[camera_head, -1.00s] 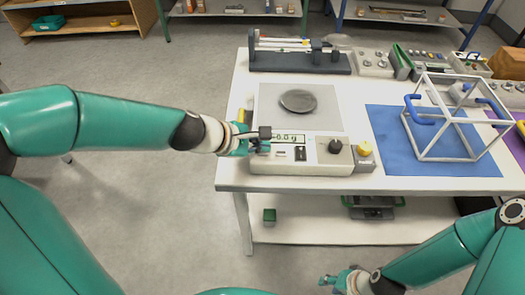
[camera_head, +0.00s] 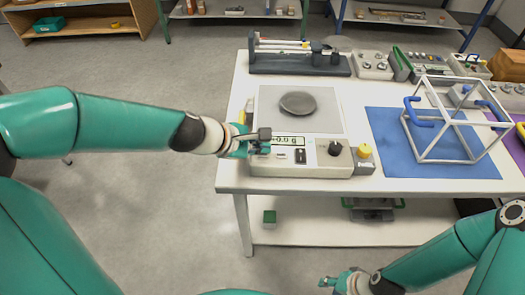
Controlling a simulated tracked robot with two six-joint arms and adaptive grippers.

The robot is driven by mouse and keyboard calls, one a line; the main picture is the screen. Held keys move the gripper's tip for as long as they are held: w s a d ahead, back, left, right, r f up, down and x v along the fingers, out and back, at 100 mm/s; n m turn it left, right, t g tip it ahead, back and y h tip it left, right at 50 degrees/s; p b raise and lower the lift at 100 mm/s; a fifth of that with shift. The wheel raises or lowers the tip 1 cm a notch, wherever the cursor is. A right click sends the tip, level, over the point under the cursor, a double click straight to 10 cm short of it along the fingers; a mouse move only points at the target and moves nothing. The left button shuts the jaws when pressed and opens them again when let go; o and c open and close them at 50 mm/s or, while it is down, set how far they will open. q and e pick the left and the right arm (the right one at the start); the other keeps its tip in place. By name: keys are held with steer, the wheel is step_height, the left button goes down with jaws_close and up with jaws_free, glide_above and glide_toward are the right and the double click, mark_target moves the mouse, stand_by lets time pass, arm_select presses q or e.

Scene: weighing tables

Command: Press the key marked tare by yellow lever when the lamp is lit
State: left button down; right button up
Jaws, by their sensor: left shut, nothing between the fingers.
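A weighing scale (camera_head: 315,169) stands at the front left of the white table, with a dark round pan (camera_head: 298,103) behind its front panel. Its display (camera_head: 292,140) shows a small reading in grams, too blurred to read surely. The panel has a small pale key (camera_head: 281,156), a dark switch (camera_head: 300,156), a black knob (camera_head: 335,148) and a yellow knob (camera_head: 364,151). Key markings are too small to read. A yellow part (camera_head: 242,116) shows behind my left gripper (camera_head: 262,141), which is shut and empty at the panel's left end, partly covering it. I cannot tell whether it touches. My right gripper (camera_head: 327,282) is low, before the table.
A white wire-frame cube (camera_head: 455,157) with blue handles stands on a blue mat (camera_head: 385,160) to the right. A dark balance (camera_head: 300,62) and several control boxes (camera_head: 374,65) line the back.

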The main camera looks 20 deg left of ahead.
mark_target(261, 156)
arm_select(q)
steer(key=shift+r, duration=0.35)
steer(key=shift+r, duration=0.1)
step_height(261, 156, up, 5)
steer(key=p, duration=0.5)
stand_by(0.6)
